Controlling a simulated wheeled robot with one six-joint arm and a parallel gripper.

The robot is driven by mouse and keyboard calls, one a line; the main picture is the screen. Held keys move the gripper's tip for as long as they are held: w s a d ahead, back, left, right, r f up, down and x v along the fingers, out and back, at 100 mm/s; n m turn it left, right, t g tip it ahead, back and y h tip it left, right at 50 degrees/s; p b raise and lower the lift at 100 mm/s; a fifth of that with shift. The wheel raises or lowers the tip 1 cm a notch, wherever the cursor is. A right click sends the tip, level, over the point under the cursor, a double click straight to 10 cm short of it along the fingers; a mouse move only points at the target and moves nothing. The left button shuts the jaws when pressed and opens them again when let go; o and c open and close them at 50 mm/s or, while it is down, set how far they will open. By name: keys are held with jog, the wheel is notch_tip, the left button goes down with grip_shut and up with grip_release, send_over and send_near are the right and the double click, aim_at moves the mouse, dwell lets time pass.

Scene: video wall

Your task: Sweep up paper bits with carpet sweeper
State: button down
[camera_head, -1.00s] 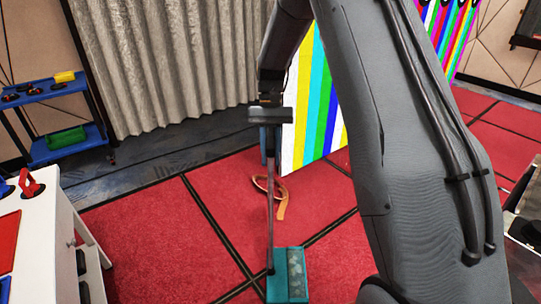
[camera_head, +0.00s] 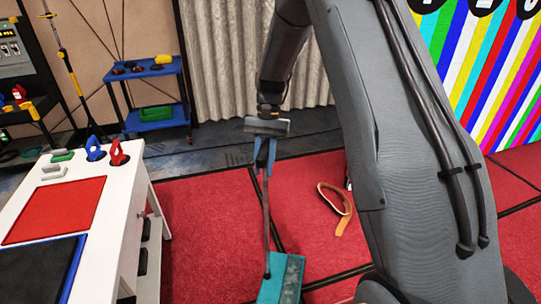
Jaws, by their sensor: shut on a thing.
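The carpet sweeper has a teal head (camera_head: 283,279) low in the middle of the head view and a thin dark handle (camera_head: 266,210) rising from it. My gripper (camera_head: 264,152) is shut on the top of the handle. The handle stands nearly upright, leaning slightly. The head appears to be at the red carpet (camera_head: 205,230), but I cannot tell if it touches. I cannot make out any paper bits. My arm hides part of the floor to the right.
An orange strap loop (camera_head: 338,208) lies on the carpet right of the sweeper. A white table (camera_head: 122,225) with red and blue mats stands at left. A blue shelf cart (camera_head: 155,100) stands behind, near a grey curtain (camera_head: 222,60). A striped wall (camera_head: 490,75) is at right.

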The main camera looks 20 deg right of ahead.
jog(key=s+f+m+t+y+p, duration=0.1)
jog(key=s+f+m+t, duration=0.3)
jog(key=f+m, duration=0.7)
jog(key=shift+s+m+y, duration=0.5)
jog(key=shift+s+y, duration=0.2)
jog(key=shift+s, duration=0.2)
jog(key=shift+a, duration=0.1)
